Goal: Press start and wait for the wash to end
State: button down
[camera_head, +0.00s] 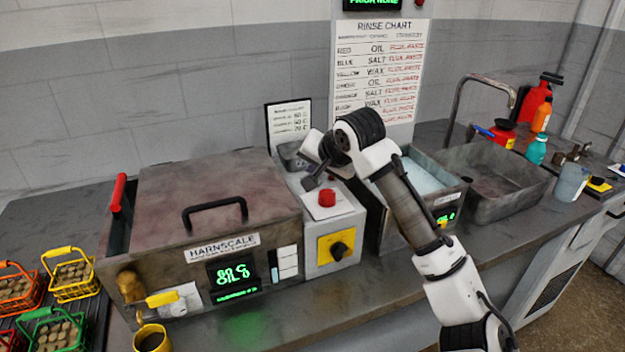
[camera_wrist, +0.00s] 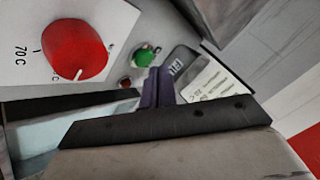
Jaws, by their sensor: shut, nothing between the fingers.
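The washer (camera_head: 215,195), labelled HARNSCALE, stands with its lid down. Its display (camera_head: 232,277) glows green and seems to read 60 C and OIL. In the wrist view, a green button (camera_wrist: 146,54) sits on a pale panel, with a small red part (camera_wrist: 125,82) beside it. A large red knob (camera_wrist: 75,50) with a white mark is near a 70 C label. My gripper (camera_wrist: 158,86) is shut and empty, its tips close to the green button; I cannot tell if they touch. In the head view, my gripper (camera_head: 314,178) is above the grey control box (camera_head: 335,225).
The control box has a red knob or button (camera_head: 327,197) on top and a black knob (camera_head: 340,251) on a yellow plate. An open tank (camera_head: 425,172) and a sink (camera_head: 490,180) are to the right. Baskets (camera_head: 70,275) of parts stand at left, near a yellow mug (camera_head: 153,340).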

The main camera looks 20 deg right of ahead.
jog(key=shift+f, duration=0.3)
jog(key=shift+f, duration=0.4)
dwell(0.7)
jog(key=shift+r+p, duration=0.5)
jog(key=shift+r, duration=0.3)
notch_tip(320, 180, up, 5)
jog(key=p, duration=0.4)
jog(key=shift+r, duration=0.1)
jog(key=shift+f, duration=0.2)
dwell(0.5)
